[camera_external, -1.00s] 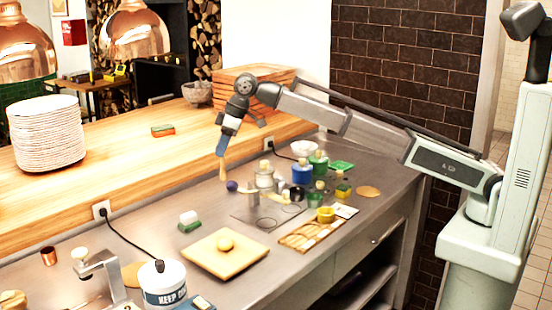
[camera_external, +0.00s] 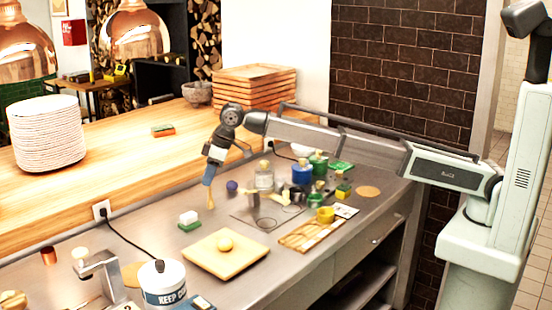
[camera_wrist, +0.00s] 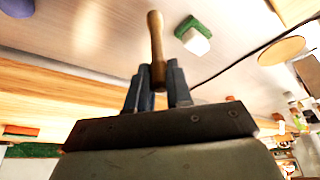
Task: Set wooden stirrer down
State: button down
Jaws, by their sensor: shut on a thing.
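The wooden stirrer (camera_external: 211,199) hangs below my gripper (camera_external: 207,180), nearly upright, with its lower end low over the steel counter (camera_external: 165,236). I cannot tell whether that end touches the counter. In the wrist view the stirrer (camera_wrist: 156,40) stands out between the two dark fingers of my gripper (camera_wrist: 157,82), which are shut on it. Its gripped end is partly hidden by the fingers.
A green and white block (camera_external: 189,222) lies just left of the stirrer. A square board (camera_external: 205,262) with a round knob lies in front.

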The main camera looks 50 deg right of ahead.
jog(key=shift+f, duration=1.2)
jog(key=shift+f, duration=0.15)
jog(key=c, duration=1)
grip_release()
jog(key=v, duration=1.2)
